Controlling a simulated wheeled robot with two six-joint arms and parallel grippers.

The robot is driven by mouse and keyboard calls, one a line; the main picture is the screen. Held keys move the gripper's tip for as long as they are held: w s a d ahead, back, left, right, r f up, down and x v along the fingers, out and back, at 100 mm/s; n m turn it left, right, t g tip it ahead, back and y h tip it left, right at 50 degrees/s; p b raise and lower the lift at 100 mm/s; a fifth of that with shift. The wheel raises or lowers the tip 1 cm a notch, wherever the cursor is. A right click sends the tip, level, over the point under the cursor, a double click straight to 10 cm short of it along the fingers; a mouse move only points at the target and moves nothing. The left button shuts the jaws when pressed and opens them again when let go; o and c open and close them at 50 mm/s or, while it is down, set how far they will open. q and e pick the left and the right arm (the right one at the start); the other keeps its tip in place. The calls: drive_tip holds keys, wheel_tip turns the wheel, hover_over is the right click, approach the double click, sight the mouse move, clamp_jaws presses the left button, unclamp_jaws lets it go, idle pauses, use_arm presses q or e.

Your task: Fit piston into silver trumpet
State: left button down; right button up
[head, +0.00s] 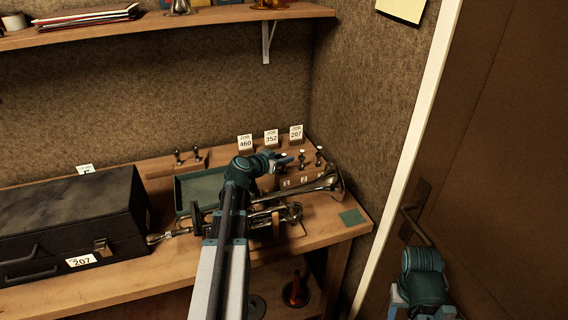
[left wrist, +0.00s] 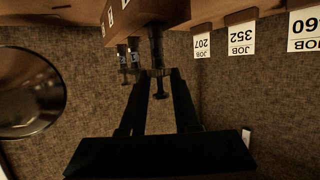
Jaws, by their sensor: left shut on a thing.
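The silver trumpet (head: 325,187) lies on its side on the wooden bench, its bell toward the right. My left arm crosses in front of part of it. My left gripper (head: 288,160) is behind the trumpet, at a wooden block (head: 302,176) with numbered labels. In the left wrist view, which is upside down, the left gripper (left wrist: 156,74) is shut on a dark piston (left wrist: 156,45). I cannot tell whether this piston still sits in the block. Two other pistons (left wrist: 128,56) stand beside it. The trumpet's bell (left wrist: 25,92) shows at the left edge.
A black case (head: 70,225) tagged 207 fills the bench's left. A green tray (head: 196,187) lies behind the trumpet. Job cards (head: 271,137) stand at the back. A green pad (head: 352,217) is near the right edge. A door (head: 480,150) is to the right.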

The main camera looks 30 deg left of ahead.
use_arm(q)
drive_tip(key=shift+r+p, duration=5)
drive_tip(key=shift+r, duration=0.05)
drive_tip(key=shift+r, duration=0.15)
